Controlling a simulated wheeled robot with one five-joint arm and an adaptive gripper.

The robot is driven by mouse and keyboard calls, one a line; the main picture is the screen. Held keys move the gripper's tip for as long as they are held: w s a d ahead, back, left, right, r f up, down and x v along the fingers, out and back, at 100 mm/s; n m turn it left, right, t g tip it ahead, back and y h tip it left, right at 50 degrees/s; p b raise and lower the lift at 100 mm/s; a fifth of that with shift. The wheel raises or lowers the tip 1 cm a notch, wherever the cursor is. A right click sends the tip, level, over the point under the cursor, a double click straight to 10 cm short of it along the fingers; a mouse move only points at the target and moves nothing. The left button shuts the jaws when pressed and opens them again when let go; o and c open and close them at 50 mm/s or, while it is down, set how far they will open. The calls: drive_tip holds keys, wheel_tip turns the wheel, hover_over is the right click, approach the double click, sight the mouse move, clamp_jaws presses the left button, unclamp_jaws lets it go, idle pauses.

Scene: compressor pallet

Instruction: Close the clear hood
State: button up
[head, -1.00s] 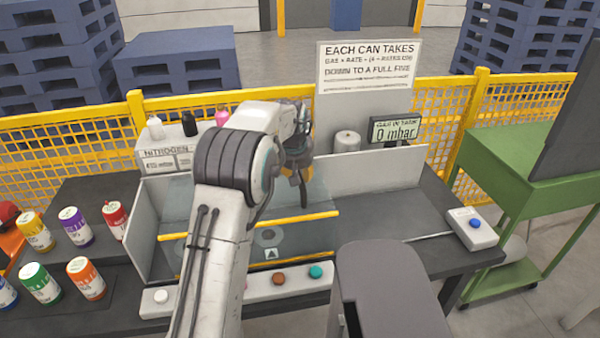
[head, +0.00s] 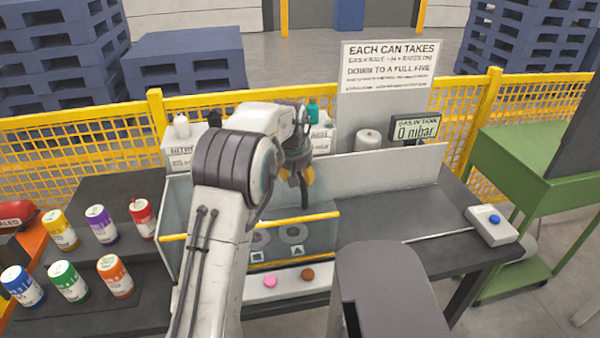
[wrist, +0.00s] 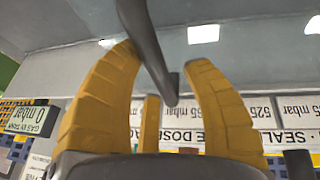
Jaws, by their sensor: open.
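The clear hood (head: 322,238) is a see-through box with a yellow bar along its front top edge. It stands over the left part of the bench tray, with round wells visible through it. My gripper (head: 297,178) is at the hood's right part, with yellow fingers pointing down. In the wrist view my gripper (wrist: 165,60) is open, its fingers spread either side of a dark rod (wrist: 150,50). I cannot tell whether the rod touches a finger or belongs to the hood. My arm hides the hood's left middle.
Several coloured cans (head: 100,225) stand at the left. A grey tray wall (head: 390,175) and a display reading 0 mbar (head: 415,127) are behind. A blue-button box (head: 490,225) lies right. Pink (head: 270,281) and brown (head: 308,275) buttons line the front. The tray's right part is clear.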

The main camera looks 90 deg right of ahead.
drive_tip(key=shift+o, duration=0.7)
drive_tip(key=shift+a+r, duration=0.1)
drive_tip(key=shift+r, duration=0.15)
drive_tip(key=v, duration=1.1)
drive_tip(key=shift+r, duration=0.15)
drive_tip(key=shift+w+a, duration=0.1)
